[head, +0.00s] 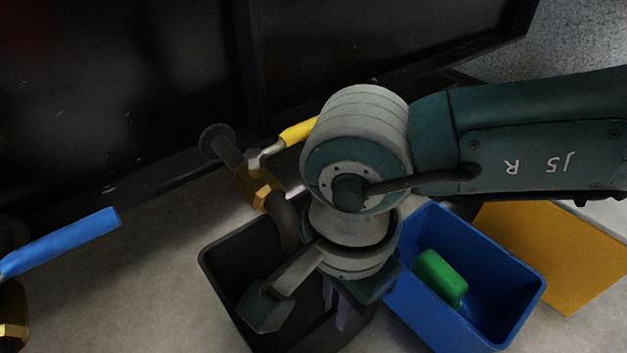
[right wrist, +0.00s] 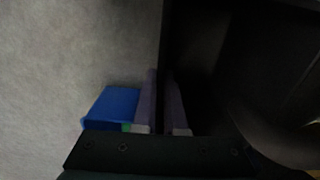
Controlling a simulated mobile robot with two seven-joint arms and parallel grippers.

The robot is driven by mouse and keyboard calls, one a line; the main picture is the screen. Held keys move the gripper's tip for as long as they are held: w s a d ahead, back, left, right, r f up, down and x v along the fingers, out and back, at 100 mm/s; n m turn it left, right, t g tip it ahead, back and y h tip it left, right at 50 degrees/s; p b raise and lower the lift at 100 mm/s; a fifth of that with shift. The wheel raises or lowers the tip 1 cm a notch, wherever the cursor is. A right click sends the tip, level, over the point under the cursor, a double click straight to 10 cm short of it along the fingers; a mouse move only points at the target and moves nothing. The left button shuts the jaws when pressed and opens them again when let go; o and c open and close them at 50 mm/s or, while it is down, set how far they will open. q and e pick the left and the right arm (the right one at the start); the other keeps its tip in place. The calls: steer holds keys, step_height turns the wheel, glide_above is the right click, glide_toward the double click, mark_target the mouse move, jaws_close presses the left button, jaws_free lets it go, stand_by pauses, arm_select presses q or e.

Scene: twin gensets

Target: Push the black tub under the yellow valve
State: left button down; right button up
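The black tub (head: 226,262) stands on the floor at the lower middle of the head view. The yellow valve has a yellow handle (head: 298,131) and a brass body (head: 262,192). Its dark spout (head: 285,228) bends down over the tub's back part. My right gripper (head: 338,315) points down at the tub's right side, partly hidden by its own wrist. In the right wrist view its fingers (right wrist: 162,105) stand close together, one on each side of the tub's dark wall (right wrist: 163,45). My left gripper is out of view.
A blue tub (head: 515,295) holding a green block (head: 439,277) stands just right of the black tub. A yellow panel (head: 560,255) lies beyond it. A blue valve handle (head: 62,242) juts in at left. Floor left of the black tub is clear.

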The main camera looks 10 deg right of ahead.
steer(key=o, duration=0.4)
steer(key=shift+a, duration=0.25)
steer(key=shift+d+r, duration=0.1)
step_height(320, 180, up, 10)
steer(key=p, duration=0.8)
